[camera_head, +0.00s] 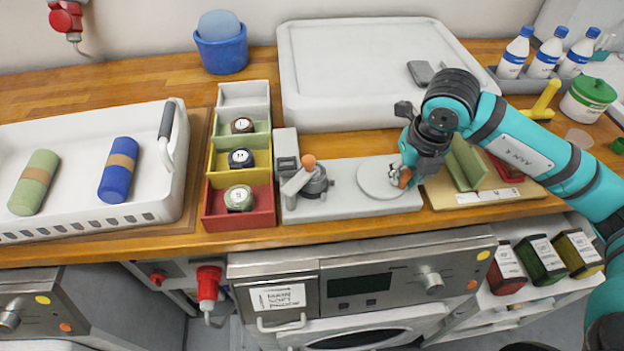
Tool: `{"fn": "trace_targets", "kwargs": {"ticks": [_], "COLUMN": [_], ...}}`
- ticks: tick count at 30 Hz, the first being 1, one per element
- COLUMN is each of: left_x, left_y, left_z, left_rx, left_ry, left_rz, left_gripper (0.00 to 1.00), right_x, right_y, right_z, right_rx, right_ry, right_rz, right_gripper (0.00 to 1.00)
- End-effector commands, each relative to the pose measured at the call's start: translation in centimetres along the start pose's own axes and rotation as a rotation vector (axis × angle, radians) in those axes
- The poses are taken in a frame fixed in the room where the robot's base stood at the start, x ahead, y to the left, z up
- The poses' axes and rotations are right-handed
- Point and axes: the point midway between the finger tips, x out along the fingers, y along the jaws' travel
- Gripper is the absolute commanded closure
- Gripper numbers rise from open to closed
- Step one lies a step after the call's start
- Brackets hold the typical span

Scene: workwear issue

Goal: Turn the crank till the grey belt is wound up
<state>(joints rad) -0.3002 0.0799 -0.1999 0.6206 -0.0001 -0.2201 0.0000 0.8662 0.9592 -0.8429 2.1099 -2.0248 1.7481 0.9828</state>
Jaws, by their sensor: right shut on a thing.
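The winder (345,206) is a light grey plate fixture near the table's front edge. On its right is a round pale disc (376,180). My right gripper (402,176) is at the disc's right side, pointing down, shut on a small orange-brown knob, which looks like the crank's handle; the fingers partly cover it. On the winder's left stands a dark grey round part (317,184) beside a grey lever with an orange knob (308,162). I cannot make out a separate grey belt or how much is wound. My left gripper is not in view.
A divided box (208,203) with several compartments holds rolled belts left of the winder. A white basket (92,212) holds a green and a blue roll. A tan board (480,198) with a green piece lies right.

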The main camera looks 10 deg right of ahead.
Motion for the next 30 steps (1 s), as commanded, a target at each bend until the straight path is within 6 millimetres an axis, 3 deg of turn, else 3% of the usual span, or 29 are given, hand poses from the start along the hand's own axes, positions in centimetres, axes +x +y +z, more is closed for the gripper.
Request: {"fn": "trace_targets", "kwargs": {"ticks": [6, 20, 26, 27, 30], "left_x": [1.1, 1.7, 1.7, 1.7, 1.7], "left_y": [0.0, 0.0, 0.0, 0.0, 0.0], "left_z": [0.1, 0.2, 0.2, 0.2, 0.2], "left_rx": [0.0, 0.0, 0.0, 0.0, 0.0], "left_ry": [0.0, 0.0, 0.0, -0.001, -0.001], "left_rz": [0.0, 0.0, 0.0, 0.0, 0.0], "left_gripper": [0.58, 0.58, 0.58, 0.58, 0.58], "right_x": [0.8, 1.0, 0.9, 0.9, 0.9], "right_y": [-1.1, -1.9, -2.0, -2.0, -2.0], "right_z": [1.0, 4.3, 4.5, 4.5, 4.5], "right_rx": [0.003, 0.005, 0.007, 0.007, 0.006], "right_ry": [0.005, 0.006, 0.003, 0.002, 0.002], "right_rz": [-0.005, -0.01, -0.013, -0.013, -0.011], "right_gripper": [0.97, 0.97, 0.95, 0.76, 0.63]}}
